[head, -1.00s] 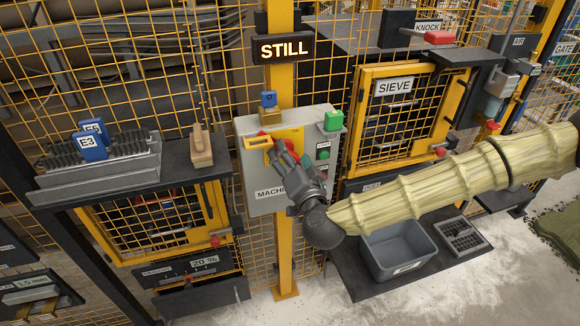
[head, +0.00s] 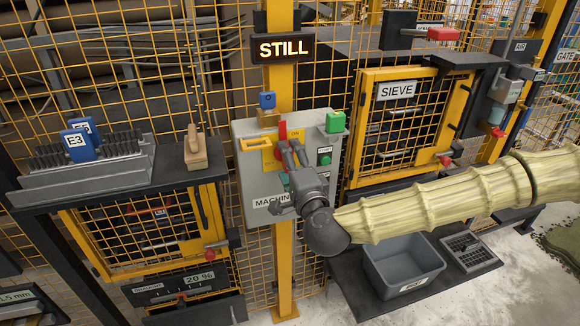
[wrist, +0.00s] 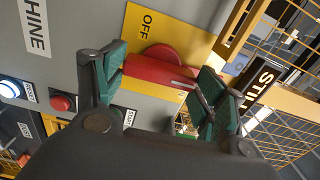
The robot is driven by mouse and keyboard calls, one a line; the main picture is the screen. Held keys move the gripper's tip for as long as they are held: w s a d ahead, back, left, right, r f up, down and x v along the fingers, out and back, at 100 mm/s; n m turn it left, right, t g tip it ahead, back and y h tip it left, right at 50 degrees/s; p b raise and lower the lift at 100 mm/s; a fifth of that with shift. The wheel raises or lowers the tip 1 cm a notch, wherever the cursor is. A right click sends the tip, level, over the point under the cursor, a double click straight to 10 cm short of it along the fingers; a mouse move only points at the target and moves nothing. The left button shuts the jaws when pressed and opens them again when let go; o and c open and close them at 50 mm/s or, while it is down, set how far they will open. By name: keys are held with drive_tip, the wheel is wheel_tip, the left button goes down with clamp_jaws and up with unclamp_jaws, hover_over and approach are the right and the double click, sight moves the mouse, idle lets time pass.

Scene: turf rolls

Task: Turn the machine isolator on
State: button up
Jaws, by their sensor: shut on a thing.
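The machine isolator is a red rotary handle (head: 283,131) on a yellow plate (head: 268,158), fixed to a grey machine box (head: 246,186). The handle stands about upright, its upper end close to the ON mark. In the wrist view the red handle (wrist: 158,72) lies between my green-padded fingers, and OFF shows on the yellow plate (wrist: 146,27). My gripper (head: 287,148) is shut on the handle; it also shows in the wrist view (wrist: 163,68). The fingers hide part of the handle and plate. A lit sign (head: 283,48) above reads STILL.
The SIEVE cage (head: 398,125) stands to the right. A grey bin (head: 402,266) lies below my arm.

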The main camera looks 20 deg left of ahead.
drive_tip(key=shift+m, duration=0.3)
drive_tip(key=o, duration=1)
drive_tip(key=v, duration=1.2)
